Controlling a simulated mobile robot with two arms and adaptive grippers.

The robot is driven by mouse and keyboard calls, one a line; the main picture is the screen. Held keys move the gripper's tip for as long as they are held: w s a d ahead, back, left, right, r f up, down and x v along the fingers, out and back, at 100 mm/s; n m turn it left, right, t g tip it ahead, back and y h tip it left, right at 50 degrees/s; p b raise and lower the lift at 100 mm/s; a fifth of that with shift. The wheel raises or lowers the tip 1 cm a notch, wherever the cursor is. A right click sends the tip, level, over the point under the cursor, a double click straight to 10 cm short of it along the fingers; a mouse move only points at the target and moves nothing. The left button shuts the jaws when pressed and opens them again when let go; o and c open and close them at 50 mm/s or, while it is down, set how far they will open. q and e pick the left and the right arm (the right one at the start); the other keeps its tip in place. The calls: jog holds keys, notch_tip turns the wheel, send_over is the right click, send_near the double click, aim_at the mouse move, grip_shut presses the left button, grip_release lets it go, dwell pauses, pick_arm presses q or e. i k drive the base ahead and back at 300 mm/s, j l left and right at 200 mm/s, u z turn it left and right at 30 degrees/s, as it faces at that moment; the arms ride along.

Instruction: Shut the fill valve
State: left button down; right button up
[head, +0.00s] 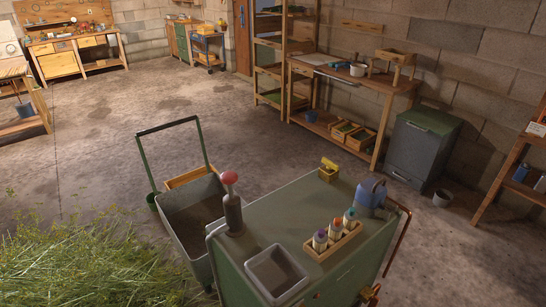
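No valve can be made out for certain. A small brass-coloured fitting (370,293) sticks out at the right side of the green cabinet (300,205), at the bottom edge of the head view. I cannot tell whether it is the fill valve or how it is set. A copper-coloured bar or pipe (399,240) runs along the cabinet's right end. Neither of my grippers is in view.
On the cabinet stand a red-topped grey post (233,210), an empty grey tray (276,272), a wooden rack of bottles (331,243) and a blue container (370,193). A grey cart (195,215) and cut herbs (85,265) lie left. The floor beyond (150,110) is open.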

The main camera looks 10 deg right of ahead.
aim_at(330, 165)
jog(key=i+l+u, duration=0.1)
jog(key=l+u, duration=1.1)
jog(key=u, duration=0.15)
jog(key=k+l+u, duration=0.1)
jog(key=l+u, duration=0.35)
